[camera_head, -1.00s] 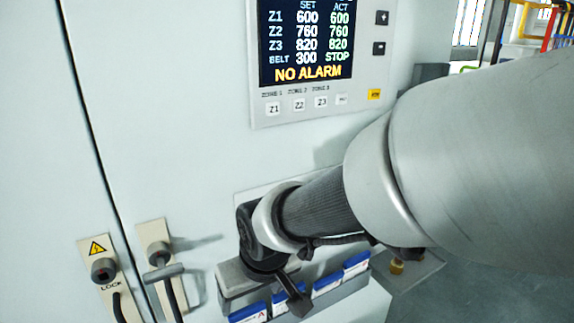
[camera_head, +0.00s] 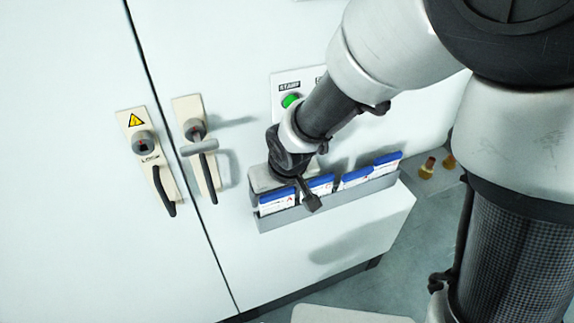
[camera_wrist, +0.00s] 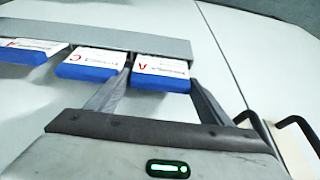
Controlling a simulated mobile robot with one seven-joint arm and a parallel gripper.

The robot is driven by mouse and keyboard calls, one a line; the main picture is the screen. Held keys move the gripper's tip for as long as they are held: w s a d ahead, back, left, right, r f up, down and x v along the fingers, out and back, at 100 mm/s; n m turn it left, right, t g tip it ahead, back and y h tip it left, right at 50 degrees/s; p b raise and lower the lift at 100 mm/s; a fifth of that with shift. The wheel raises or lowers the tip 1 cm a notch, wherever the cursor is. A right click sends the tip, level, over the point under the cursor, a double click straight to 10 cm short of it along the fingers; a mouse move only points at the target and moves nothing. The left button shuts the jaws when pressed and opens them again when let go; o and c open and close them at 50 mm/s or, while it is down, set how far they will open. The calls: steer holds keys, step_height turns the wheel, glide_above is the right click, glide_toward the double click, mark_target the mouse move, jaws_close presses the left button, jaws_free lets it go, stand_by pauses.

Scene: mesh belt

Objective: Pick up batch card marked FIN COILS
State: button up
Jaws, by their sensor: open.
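Several white cards with blue edges stand in a grey rack (camera_head: 345,197) on the white cabinet. My gripper (camera_head: 290,195) is over the rack's left end, partly hiding the leftmost card (camera_head: 277,201). In the wrist view my open gripper (camera_wrist: 162,82) has one finger on each side of the rightmost card (camera_wrist: 160,68), which bears a red A. The neighbouring card (camera_wrist: 92,63) bears a red C, close by the left finger. Another card (camera_wrist: 30,50) is cut off at the left. The cards' small print is too blurred to read, so I cannot tell which says FIN COILS.
Two door handles, a left one (camera_head: 152,165) with a warning sign and a right one (camera_head: 200,150), stick out left of the rack. A green button (camera_head: 291,101) sits above it. Brass-coloured fittings (camera_head: 427,168) stand to the right. The cabinet face below the rack is clear.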

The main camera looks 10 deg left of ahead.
steer(key=c, duration=0.7)
steer(key=shift+r, duration=0.2)
